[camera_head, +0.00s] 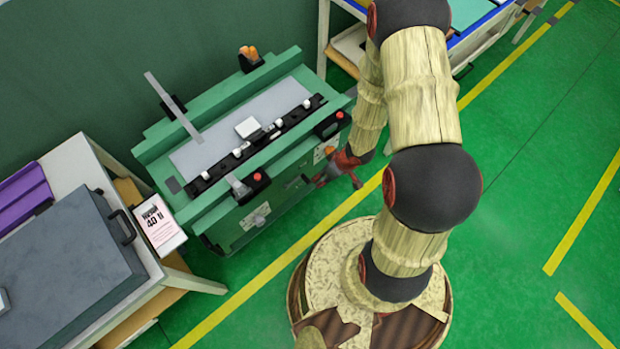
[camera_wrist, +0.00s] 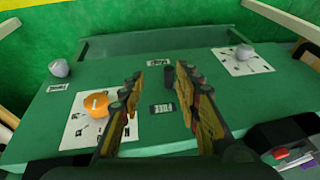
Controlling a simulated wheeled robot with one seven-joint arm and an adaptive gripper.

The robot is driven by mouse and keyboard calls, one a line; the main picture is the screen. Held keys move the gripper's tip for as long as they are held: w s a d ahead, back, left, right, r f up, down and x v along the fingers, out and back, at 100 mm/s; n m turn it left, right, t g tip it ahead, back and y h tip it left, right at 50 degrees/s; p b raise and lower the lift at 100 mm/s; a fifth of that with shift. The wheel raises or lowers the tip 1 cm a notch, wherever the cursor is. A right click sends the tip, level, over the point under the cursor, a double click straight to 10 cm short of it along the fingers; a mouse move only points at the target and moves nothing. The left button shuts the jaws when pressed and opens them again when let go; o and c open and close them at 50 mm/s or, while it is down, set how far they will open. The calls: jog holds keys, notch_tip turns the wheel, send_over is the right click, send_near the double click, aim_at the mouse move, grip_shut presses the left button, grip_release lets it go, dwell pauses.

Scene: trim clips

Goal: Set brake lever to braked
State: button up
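In the wrist view, my gripper (camera_wrist: 160,82) faces the green front panel (camera_wrist: 260,100) of the machine with its two fingers spread apart. A small dark upright piece (camera_wrist: 168,76), which looks like the brake lever's handle, stands between the fingertips, nearer the right one. I cannot tell whether a finger touches it. A dark label reading FREE (camera_wrist: 162,110) is below it, and another small label (camera_wrist: 159,62) is above, its text unclear. In the head view, my gripper (camera_head: 338,178) is at the right end of the machine's front; the lever cannot be made out there.
An orange knob (camera_wrist: 96,105) on a white plate is left of my gripper, with a grey knob (camera_wrist: 59,68) beyond. Another grey knob (camera_wrist: 244,52) is at right. A dark box (camera_wrist: 284,136) juts out lower right. A table with a grey case (camera_head: 60,265) stands left of the machine.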

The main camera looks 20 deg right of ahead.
aim_at(308, 179)
jog(key=shift+t+y, duration=0.3)
jog(key=shift+t, duration=0.1)
jog(key=w+a+f+b, duration=0.1)
jog(key=f, duration=0.1)
jog(key=w+a+f+b, duration=0.1)
jog(key=f, duration=0.1)
jog(key=w+a+f+b, duration=0.2)
jog(key=shift+c, duration=0.4)
jog(key=c, duration=0.7)
grip_shut()
